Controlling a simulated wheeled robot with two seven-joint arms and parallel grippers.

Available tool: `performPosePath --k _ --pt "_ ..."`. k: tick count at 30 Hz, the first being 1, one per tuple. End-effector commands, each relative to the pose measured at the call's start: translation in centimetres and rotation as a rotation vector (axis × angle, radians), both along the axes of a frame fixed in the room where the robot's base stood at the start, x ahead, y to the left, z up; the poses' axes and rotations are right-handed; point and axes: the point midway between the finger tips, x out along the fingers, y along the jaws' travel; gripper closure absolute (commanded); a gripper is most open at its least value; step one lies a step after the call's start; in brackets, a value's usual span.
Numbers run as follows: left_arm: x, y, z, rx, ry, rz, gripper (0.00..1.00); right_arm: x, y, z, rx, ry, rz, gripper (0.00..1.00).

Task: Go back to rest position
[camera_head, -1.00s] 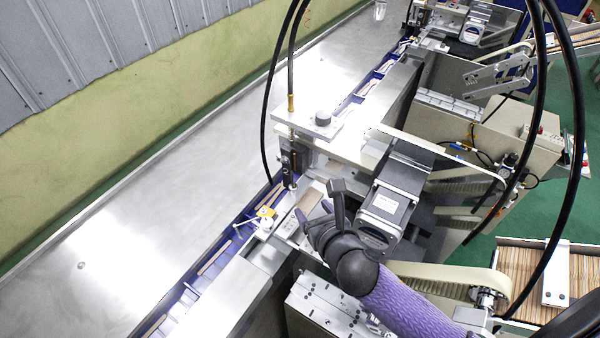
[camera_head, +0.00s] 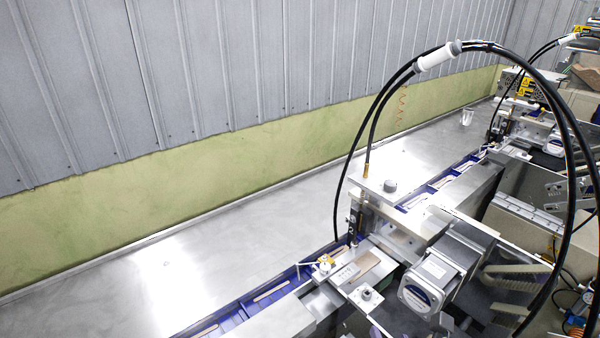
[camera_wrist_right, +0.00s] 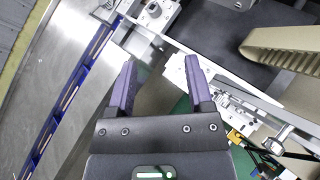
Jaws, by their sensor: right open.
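My right gripper (camera_wrist_right: 160,85) shows in the right wrist view with its two dark purple fingers apart and nothing between them. It hangs above the machine's white plate and the gap beside it, with no contact visible. My left gripper is in neither view. The stick wrapper machine (camera_head: 428,285) stands at the lower right of the head view, and a blue conveyor channel (camera_head: 268,292) holding sticks runs past it.
A wide bare metal table (camera_head: 190,265) lies left of the conveyor, along a green and grey wall. Black hoses (camera_head: 378,97) arch over the machine. In the wrist view the channel (camera_wrist_right: 75,90) runs at left and a cream belt (camera_wrist_right: 285,48) at upper right.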

Motion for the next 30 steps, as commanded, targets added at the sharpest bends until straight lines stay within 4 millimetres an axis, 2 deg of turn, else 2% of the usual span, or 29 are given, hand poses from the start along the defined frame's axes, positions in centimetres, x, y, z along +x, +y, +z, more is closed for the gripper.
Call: performPosePath --k 5,14,21,28,30 --pt "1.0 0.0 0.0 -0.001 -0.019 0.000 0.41 -1.6 -0.3 -0.4 0.288 0.074 -0.208 0.34" --pt "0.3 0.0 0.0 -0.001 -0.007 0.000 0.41 -6.5 -0.6 -1.3 0.947 0.225 -0.787 0.34" --pt "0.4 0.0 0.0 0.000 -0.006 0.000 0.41 -11.7 -0.1 -1.4 1.434 0.297 -1.389 0.34" --pt "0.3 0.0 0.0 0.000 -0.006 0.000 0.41 -17.1 0.9 -0.6 1.751 0.262 -2.037 0.34" --pt "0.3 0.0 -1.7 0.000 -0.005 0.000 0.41 -16.6 0.9 -4.8 1.729 0.264 -2.053 0.34"
